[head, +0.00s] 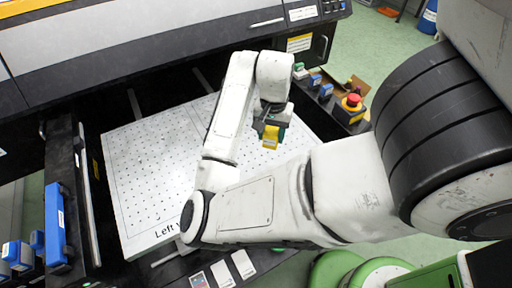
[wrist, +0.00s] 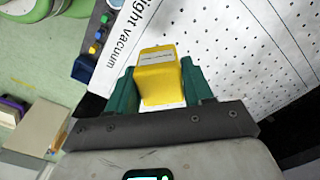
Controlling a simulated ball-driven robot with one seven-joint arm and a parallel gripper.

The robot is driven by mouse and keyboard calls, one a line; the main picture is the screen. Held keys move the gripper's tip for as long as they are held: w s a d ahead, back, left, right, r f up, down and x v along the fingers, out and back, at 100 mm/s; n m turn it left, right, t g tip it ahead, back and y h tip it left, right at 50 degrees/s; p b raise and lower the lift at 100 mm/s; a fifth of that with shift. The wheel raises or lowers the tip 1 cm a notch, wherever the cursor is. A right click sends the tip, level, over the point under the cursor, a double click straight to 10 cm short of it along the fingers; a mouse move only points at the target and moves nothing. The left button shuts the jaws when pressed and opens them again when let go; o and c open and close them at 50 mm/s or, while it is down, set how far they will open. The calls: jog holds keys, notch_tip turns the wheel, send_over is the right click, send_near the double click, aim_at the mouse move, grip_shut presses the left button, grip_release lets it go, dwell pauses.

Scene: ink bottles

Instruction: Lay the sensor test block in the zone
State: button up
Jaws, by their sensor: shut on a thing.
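The sensor test block (head: 271,137) is a yellow block with a small white label, also clear in the wrist view (wrist: 158,78). My gripper (wrist: 158,88) is shut on it, with one green finger on each side. In the head view my gripper (head: 270,133) holds it over the right part of a white perforated plate (head: 135,165). The plate's edge print reads "ight vacuum" in the wrist view (wrist: 215,35) and "Left v" in the head view. My arm hides part of the plate. I cannot tell which marked area is the zone.
A red emergency button on a yellow base (head: 352,101) stands right of the plate, near several small blue and green bottles (head: 314,82). A long blue item (head: 57,225) lies on the left ledge. A large printer body (head: 150,40) borders the back. The plate's left part looks clear.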

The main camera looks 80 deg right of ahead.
jog(key=w+f, duration=0.2)
jog(key=f, duration=0.1)
jog(key=w+f, duration=0.2)
jog(key=shift+d, duration=0.35)
jog(key=shift+w+d+f, duration=0.1)
jog(key=shift+f, duration=1.7)
jog(key=shift+f, duration=0.15)
jog(key=o, duration=1.1)
jog(key=shift+c, duration=0.2)
